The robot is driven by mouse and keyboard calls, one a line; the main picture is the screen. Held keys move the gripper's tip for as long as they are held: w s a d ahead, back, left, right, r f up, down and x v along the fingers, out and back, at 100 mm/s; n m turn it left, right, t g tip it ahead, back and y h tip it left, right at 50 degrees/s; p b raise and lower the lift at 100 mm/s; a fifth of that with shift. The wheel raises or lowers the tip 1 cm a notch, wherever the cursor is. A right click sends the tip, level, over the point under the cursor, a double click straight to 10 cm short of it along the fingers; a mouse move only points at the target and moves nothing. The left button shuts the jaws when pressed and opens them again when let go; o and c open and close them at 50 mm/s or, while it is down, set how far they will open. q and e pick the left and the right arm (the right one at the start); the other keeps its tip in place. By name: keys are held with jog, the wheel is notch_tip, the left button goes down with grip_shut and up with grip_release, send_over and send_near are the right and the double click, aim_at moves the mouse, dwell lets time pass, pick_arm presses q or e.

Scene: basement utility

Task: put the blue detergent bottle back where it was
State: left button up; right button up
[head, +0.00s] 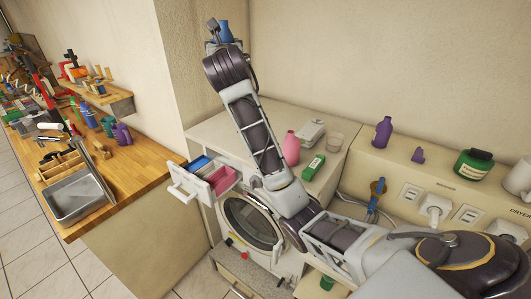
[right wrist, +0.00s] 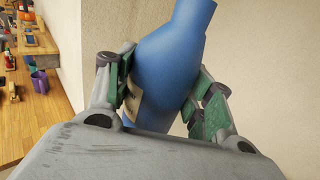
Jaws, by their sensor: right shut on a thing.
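The blue detergent bottle (head: 225,31) is high up near the wall corner, at the end of my raised right arm. My right gripper (head: 214,37) is shut on it and holds it well above the washer top. In the right wrist view the bottle (right wrist: 172,70) stands nearly upright, slightly tilted, between the green-padded fingers (right wrist: 165,97). Part of a pale label shows beside the left finger. The bottle's base is hidden behind the gripper body. My left gripper is not in view.
A purple bottle (head: 383,131) and green jar (head: 473,165) are on the right ledge. A cluttered workbench (head: 150,158) is left.

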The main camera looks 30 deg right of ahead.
jog(key=shift+w+d+f+m+g+h, duration=0.2)
jog(key=shift+d+f+m+h, duration=0.15)
jog(key=shift+d+f+h, duration=0.25)
jog(key=shift+w+d+f+m+g+h, duration=0.1)
jog(key=shift+d+f+m+g+h, duration=0.1)
jog(key=shift+d+f+m+h, duration=0.35)
jog(key=s+d+f+m+g+h+b, duration=0.2)
jog(key=d+f+m+g+h, duration=0.1)
jog(key=f, duration=0.6)
jog(key=s+d+f+m+g+h+b, duration=0.2)
jog(key=d+f, duration=0.4)
jog(key=f, duration=0.4)
jog(key=shift+m+g+h+b, duration=0.4)
jog(key=shift+g+h+b, duration=0.1)
jog(key=shift+g+h, duration=0.35)
jog(key=shift+f, duration=0.1)
notch_tip(320, 180, down, 6)
jog(key=shift+f, duration=0.15)
jog(key=shift+f, duration=1.8)
